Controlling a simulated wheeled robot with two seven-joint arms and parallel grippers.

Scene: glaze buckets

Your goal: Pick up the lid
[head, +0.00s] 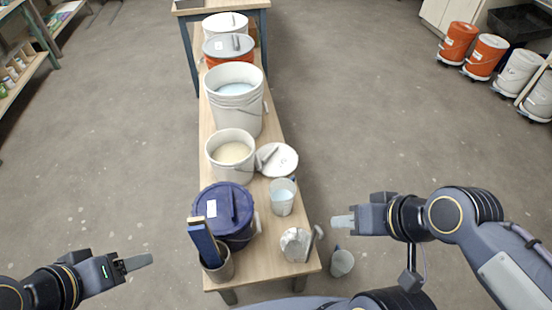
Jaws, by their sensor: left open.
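A loose white lid (278,160) with a grey handle lies on the wooden bench, beside an open white bucket (232,153) holding cream-coloured glaze. Other lids sit on buckets: a dark blue one (224,204) on a blue bucket, and a grey one (228,46) on an orange bucket. My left gripper (138,262) is open and empty over the floor, left of the bench. My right gripper (343,222) is over the floor just right of the bench, apart from the lid. Its fingers overlap from this angle, so I cannot tell its opening.
A taller open white bucket (235,95) stands further back. A clear measuring jug (282,197), a white bag (294,243) and a pot (220,265) holding blue bars crowd the near end. Floor on both sides is mostly clear.

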